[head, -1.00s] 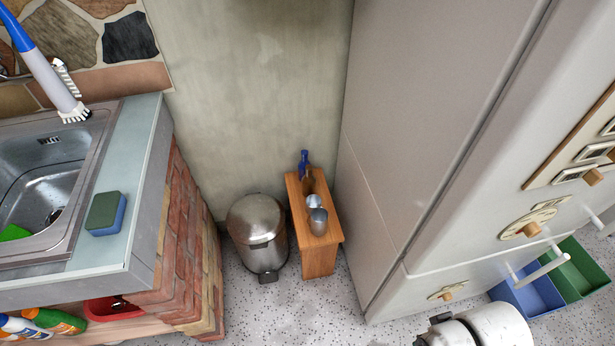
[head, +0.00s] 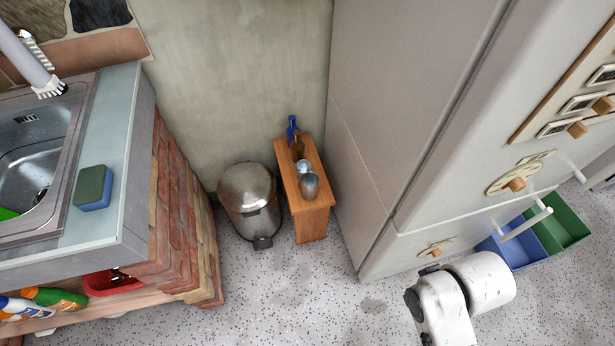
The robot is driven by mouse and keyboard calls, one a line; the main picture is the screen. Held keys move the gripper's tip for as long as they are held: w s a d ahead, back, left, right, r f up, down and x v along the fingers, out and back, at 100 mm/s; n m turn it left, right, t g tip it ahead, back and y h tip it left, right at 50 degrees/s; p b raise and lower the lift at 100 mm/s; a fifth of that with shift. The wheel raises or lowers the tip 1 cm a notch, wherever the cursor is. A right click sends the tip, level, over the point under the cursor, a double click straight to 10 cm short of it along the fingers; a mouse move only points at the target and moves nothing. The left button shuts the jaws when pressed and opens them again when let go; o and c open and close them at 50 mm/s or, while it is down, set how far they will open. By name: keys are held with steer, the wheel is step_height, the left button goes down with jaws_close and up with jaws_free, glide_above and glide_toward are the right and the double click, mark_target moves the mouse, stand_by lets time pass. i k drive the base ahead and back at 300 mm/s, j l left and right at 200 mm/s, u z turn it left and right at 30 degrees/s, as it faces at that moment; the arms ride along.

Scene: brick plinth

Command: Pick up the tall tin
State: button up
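Two silver metal vessels stand close together on a small wooden stool (head: 319,209) against the wall. The nearer one (head: 309,187) looks the taller and may be the tall tin. The other one (head: 303,167) is just behind it and partly covered by it. Both are small in the picture, so I cannot be sure which is the tall tin. My gripper is not in view; only a white part of my arm shows at the bottom right, well apart from the stool.
A blue bottle (head: 292,128) and a brown bottle (head: 297,148) stand behind the vessels. A steel pedal bin (head: 247,194) is left of the stool, a tall cream cabinet (head: 385,130) right. The brick plinth (head: 178,215) under the sink is further left. Speckled floor in front is clear.

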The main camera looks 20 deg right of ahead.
mark_target(310, 181)
steer(key=i+j, duration=0.35)
steer(key=i+j+z, duration=0.15)
steer(key=i+j, duration=0.15)
steer(key=j, duration=0.15)
steer(key=i+j, duration=0.3)
steer(key=i+j+z, duration=0.1)
steer(key=i+j, duration=0.2)
steer(key=j, duration=0.25)
steer(key=i+j+z, duration=0.1)
steer(key=i+j, duration=0.2)
steer(key=j, duration=0.15)
